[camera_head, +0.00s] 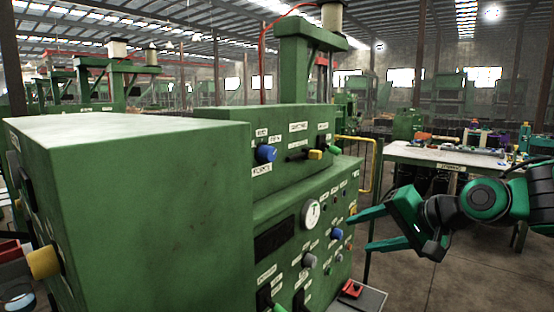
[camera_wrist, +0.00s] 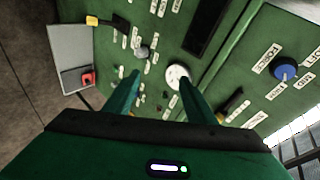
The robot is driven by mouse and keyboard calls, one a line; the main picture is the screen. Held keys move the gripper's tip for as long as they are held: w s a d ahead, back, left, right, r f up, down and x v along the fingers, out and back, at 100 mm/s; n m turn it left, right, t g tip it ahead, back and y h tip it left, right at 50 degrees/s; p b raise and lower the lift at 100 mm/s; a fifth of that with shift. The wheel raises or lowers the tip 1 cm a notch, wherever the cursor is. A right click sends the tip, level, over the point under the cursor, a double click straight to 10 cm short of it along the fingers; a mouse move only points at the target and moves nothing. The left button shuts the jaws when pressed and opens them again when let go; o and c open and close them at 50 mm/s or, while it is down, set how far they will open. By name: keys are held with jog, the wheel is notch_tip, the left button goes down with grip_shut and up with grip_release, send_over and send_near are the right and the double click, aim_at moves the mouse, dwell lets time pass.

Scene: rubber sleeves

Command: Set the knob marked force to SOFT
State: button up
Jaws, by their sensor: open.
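A blue knob (camera_head: 265,153) sits on the upper sloped face of the green machine (camera_head: 130,200), with small white labels above and below it. In the wrist view the blue knob (camera_wrist: 285,69) is at the right, ringed by labels, one of which seems to read FORCE. I cannot tell which label its pointer faces. A second blue knob (camera_head: 337,234) is lower on the front panel. My gripper (camera_head: 359,233) is open and empty, its fingers pointing at the lower panel, apart from the upper knob. In the wrist view my gripper (camera_wrist: 160,76) has both fingers spread.
A round white gauge (camera_head: 311,213), a grey knob (camera_head: 309,260) and a yellow handle (camera_head: 315,155) are on the panel. A red button (camera_head: 351,289) sits on a low shelf. A white-topped table (camera_head: 440,156) stands behind. Open floor lies at the right.

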jog(key=w+a+r+m+t+y, duration=0.15)
jog(key=a+r+y, duration=0.25)
jog(key=a+r, duration=0.45)
jog(key=y, duration=0.4)
send_near(273, 155)
jog(key=shift+m+t, duration=0.25)
jog(key=shift+m, duration=0.2)
jog(key=x, duration=0.9)
jog(key=shift+s+f, duration=0.1)
jog(key=shift+s, duration=0.1)
